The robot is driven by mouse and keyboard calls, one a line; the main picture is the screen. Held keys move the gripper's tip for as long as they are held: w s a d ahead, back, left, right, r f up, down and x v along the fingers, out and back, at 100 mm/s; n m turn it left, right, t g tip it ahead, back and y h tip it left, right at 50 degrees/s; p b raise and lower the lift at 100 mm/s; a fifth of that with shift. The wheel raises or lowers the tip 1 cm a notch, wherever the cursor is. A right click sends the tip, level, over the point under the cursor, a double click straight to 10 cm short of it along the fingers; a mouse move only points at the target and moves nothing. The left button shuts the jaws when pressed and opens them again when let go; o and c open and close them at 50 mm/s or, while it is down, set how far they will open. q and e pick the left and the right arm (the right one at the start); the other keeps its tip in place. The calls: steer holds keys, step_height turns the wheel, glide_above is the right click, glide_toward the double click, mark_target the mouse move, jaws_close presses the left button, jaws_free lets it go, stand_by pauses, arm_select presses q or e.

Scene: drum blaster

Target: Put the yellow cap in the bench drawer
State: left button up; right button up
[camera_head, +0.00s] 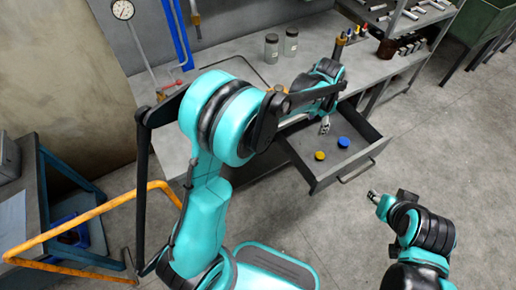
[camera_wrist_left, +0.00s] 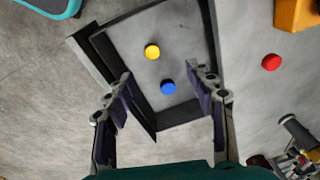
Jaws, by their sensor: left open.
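The yellow cap (camera_head: 319,155) lies on the floor of the open bench drawer (camera_head: 375,151), beside a blue cap (camera_head: 343,142). In the left wrist view the yellow cap (camera_wrist_left: 152,51) and the blue cap (camera_wrist_left: 168,87) lie apart inside the drawer (camera_wrist_left: 206,115). My left gripper (camera_head: 325,126) is open and empty above the drawer; its two fingers (camera_wrist_left: 160,88) show spread in the left wrist view. My right gripper (camera_head: 373,196) is in front of the drawer to the right, and its fingers are too small to judge.
A red cap (camera_wrist_left: 271,62) lies on the bench top beside the drawer. A tool rack (camera_head: 410,20) is at the back right. An orange rail (camera_head: 90,212) stands at the left. Floor at the right is clear.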

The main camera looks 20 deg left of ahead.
arm_select(q)
steer(key=s+a+r+n+t, duration=0.2)
steer(key=s+a+r+n, duration=0.1)
steer(key=s+a+r, duration=0.4)
steer(key=s+a+r+n+t, duration=0.2)
steer(key=s+a+r+n, duration=0.15)
steer(key=s, duration=0.65)
steer(key=s+a+f+n+t, duration=0.1)
steer(key=s+a+n, duration=0.1)
steer(key=s, duration=0.5)
steer(key=shift+s+f+t, duration=0.2)
steer(key=shift+s+t, duration=0.05)
steer(key=shift+t, duration=0.05)
steer(key=shift+n, duration=0.25)
